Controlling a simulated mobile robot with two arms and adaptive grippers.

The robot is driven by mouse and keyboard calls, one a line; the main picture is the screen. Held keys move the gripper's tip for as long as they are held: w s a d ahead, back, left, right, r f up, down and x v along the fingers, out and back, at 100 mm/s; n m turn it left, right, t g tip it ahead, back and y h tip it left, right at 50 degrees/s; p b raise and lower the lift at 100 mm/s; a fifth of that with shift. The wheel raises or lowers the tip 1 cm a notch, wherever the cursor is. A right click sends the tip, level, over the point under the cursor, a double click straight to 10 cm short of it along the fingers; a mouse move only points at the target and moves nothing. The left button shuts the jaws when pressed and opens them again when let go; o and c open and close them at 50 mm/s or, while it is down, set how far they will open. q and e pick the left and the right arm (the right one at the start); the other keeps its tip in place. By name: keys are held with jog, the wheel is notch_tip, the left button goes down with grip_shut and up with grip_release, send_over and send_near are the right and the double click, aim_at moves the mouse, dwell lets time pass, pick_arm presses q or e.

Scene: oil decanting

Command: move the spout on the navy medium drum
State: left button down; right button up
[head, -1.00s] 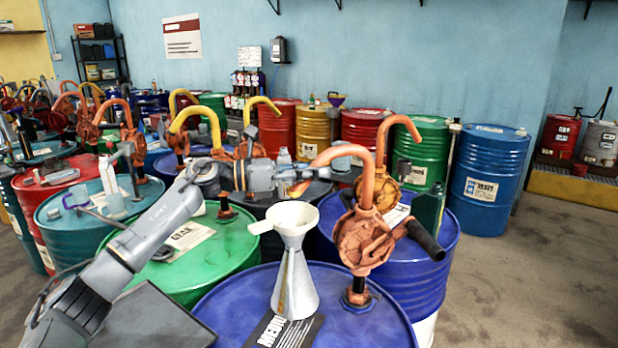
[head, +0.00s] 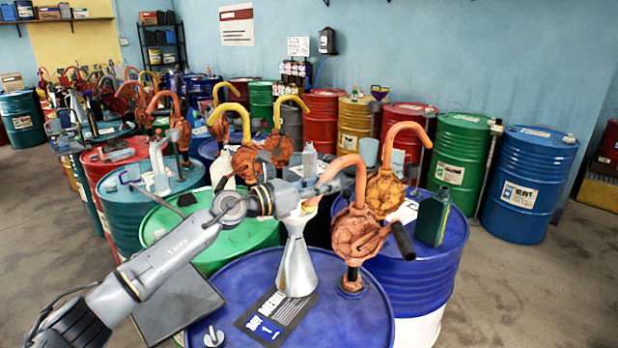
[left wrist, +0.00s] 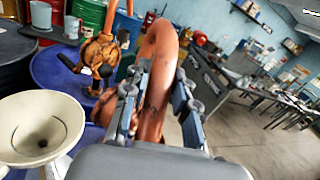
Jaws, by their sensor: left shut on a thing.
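The navy medium drum (head: 338,310) stands at the front, with a dark label on its top. An orange rotary pump (head: 356,236) rises from its top, and its curved orange spout (head: 355,165) bends left. My left gripper (head: 304,198) is at the spout's outlet end, its fingers partly hidden. The left wrist view shows its two fingers (left wrist: 156,100) on either side of the orange spout (left wrist: 158,75), shut on it. A funnel (head: 296,258) stands on the drum top below the gripper; its pale bowl (left wrist: 40,125) is left of the fingers. My right gripper is not in view.
Another blue drum (head: 425,275) with an orange pump (head: 385,190) and a dark green bottle (head: 432,217) stands close behind right. A green drum (head: 235,240) is behind left. A small grey item (head: 213,337) lies on the navy drum. Floor is free at right.

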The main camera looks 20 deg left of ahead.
pick_arm(q)
jog(key=shift+d, duration=0.15)
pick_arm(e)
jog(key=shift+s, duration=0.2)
pick_arm(q)
jog(key=c, duration=1)
grip_release()
jog(key=shift+c, duration=0.2)
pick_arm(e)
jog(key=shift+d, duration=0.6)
pick_arm(q)
jog(key=v, duration=1.2)
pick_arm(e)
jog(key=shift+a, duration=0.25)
